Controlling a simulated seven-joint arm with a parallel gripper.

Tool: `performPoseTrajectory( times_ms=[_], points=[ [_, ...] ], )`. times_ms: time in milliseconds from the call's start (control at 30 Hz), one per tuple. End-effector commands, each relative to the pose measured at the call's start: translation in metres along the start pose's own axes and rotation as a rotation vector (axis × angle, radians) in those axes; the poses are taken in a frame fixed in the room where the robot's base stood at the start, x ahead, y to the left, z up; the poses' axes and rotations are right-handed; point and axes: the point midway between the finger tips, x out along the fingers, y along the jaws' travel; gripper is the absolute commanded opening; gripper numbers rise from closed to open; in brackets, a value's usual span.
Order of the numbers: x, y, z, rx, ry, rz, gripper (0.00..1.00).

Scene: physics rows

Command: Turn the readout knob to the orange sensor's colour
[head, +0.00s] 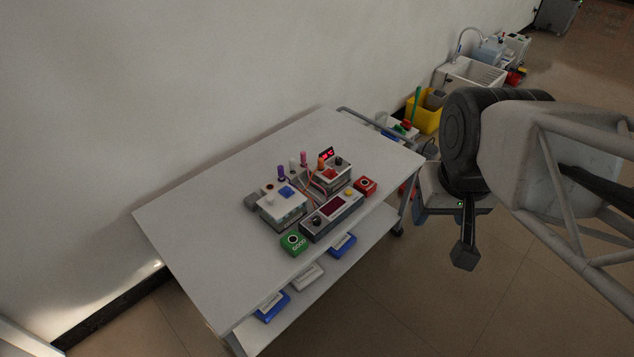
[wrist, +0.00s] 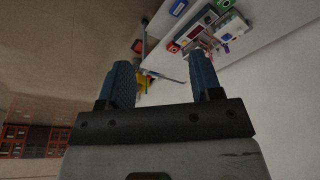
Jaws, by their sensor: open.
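The readout box (head: 333,215) is a grey unit with a dark red display at the front of the apparatus on the white table. Its black knob (head: 316,221) is at the left end and a yellow button (head: 348,194) at the right end. The orange sensor (head: 321,163) stands upright behind, among purple, white and pink ones. The knob's pointing direction is too small to tell. My gripper (head: 465,253) hangs right of the table, well apart from the apparatus. In the wrist view its two blue fingers (wrist: 163,85) are spread and empty, with the apparatus beyond them.
Blue and white cases lie on the lower shelf. The table's left part (head: 200,215) is clear.

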Motion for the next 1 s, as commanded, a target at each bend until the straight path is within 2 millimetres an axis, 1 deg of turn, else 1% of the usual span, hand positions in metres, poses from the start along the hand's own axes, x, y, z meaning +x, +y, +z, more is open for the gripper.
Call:
performPoseTrajectory(
  times_ms=[167,367,667,867,1000],
  points=[
    [0.003,-0.002,-0.008,-0.015,-0.005,-0.001,0.59],
    [0.014,-0.007,-0.031,-0.065,-0.019,-0.005,0.59],
    [0.044,-0.021,-0.082,-0.179,-0.045,-0.015,0.59],
    [0.070,-0.033,-0.116,-0.258,-0.061,-0.022,0.59],
    [0.090,-0.042,-0.138,-0.312,-0.074,-0.028,0.59]
  ],
)
